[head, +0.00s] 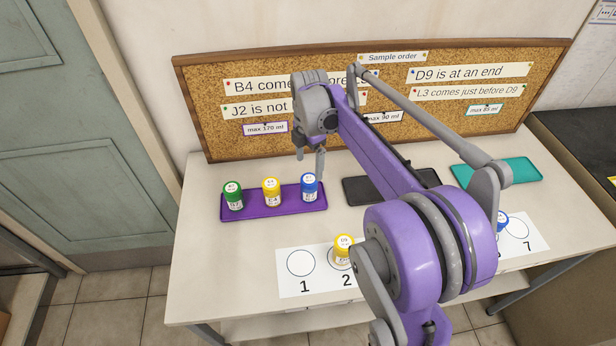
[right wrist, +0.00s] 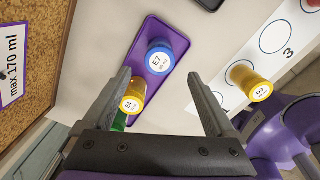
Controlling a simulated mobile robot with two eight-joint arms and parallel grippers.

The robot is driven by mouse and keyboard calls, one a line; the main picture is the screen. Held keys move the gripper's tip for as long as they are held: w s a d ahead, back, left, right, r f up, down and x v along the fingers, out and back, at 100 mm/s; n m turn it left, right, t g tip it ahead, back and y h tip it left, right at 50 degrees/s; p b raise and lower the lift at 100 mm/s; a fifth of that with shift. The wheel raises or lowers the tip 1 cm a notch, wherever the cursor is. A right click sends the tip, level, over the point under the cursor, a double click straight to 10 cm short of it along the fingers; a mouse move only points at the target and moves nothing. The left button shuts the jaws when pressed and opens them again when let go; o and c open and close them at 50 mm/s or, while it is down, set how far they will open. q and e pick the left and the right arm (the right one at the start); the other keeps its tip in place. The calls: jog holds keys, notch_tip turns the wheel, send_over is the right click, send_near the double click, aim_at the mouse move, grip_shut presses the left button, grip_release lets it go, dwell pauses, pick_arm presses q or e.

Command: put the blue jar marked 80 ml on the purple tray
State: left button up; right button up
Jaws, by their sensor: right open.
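A blue jar (head: 309,187) stands upright at the right end of the purple tray (head: 268,209), beside a yellow jar (head: 271,191) and a green jar (head: 232,195). In the right wrist view the blue jar (right wrist: 160,58) has a white lid label reading E7, with small print that looks like 80 ml. My right gripper (head: 309,163) is open just above and behind the blue jar, holding nothing. In the right wrist view its fingers (right wrist: 159,74) are spread wide, with the blue jar beyond their tips. My left gripper is not in view.
A white numbered strip (head: 288,285) lies in front, with a yellow jar (head: 343,244) at circle 2 and another blue jar (head: 502,219) partly behind my arm. A black tray (head: 362,190) and a teal tray (head: 510,171) stand to the right. A cork board (head: 215,85) stands behind.

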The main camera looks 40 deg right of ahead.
jog(key=s+a+f+m+t, duration=0.1)
jog(key=s+a+f+m, duration=0.1)
jog(key=s+a+m, duration=0.3)
jog(key=s+a+f+m+t, duration=0.2)
jog(key=s+a+m, duration=0.4)
jog(key=s+a, duration=0.1)
jog(key=s+a+f+m+t, duration=0.2)
jog(key=s+a+m, duration=0.4)
jog(key=s, duration=0.1)
jog(key=shift+f, duration=0.25)
jog(key=shift+s+a+f+m, duration=0.2)
jog(key=shift+s+f+m, duration=0.05)
jog(key=shift+m, duration=0.05)
